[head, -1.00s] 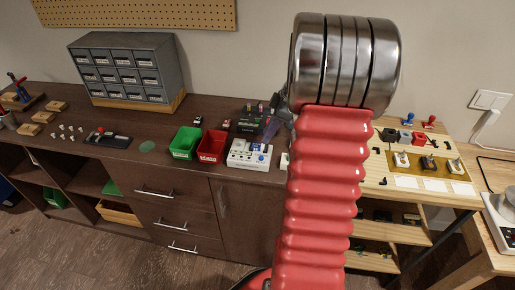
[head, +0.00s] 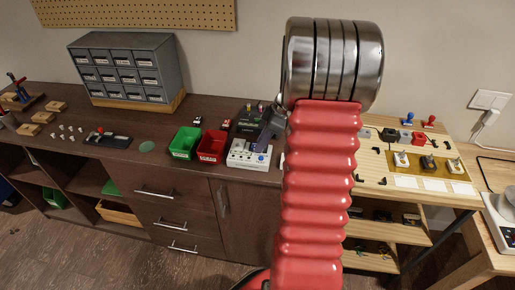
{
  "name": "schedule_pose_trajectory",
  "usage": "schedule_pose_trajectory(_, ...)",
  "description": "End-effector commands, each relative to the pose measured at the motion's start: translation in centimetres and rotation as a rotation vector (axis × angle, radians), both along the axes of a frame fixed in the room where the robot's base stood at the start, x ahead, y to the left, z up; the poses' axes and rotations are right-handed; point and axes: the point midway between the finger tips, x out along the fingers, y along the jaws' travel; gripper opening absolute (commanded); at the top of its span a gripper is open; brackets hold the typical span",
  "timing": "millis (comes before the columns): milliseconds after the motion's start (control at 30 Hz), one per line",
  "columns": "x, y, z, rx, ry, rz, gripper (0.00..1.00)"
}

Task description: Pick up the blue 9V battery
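My gripper (head: 267,135) is small and dark grey in the head view. It hangs over the dark bench, just above and behind the white tester box (head: 249,154), partly hidden by my red arm. Its fingers are too small and dark to tell whether they are open or shut, or hold anything. I cannot clearly make out a blue 9V battery. Two small blocks with white and red parts stand behind the bins, a left one (head: 197,121) and a right one (head: 227,122); their kind is too small to tell.
A green bin (head: 184,143) and a red bin (head: 211,147) stand left of the tester. A dark device (head: 249,122) is behind it. A grey drawer cabinet (head: 127,68) stands back left. A pale wooden bench (head: 378,166) with several switches is at right.

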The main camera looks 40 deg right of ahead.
Motion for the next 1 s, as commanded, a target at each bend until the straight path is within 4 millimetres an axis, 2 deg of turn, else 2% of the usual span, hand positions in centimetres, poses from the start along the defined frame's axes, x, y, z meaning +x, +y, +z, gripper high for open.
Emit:
schedule_pose_trajectory(233,0.0,0.0,0.0,0.0,0.0,0.0,0.25)
schedule_pose_trajectory(600,0.0,0.0,0.0,0.0,0.0,0.0,0.0)
schedule_pose_trajectory(833,0.0,0.0,0.2,0.0,0.0,0.001,0.0)
schedule_pose_trajectory(1000,0.1,0.0,1.4,-0.001,-0.002,0.0,0.0)
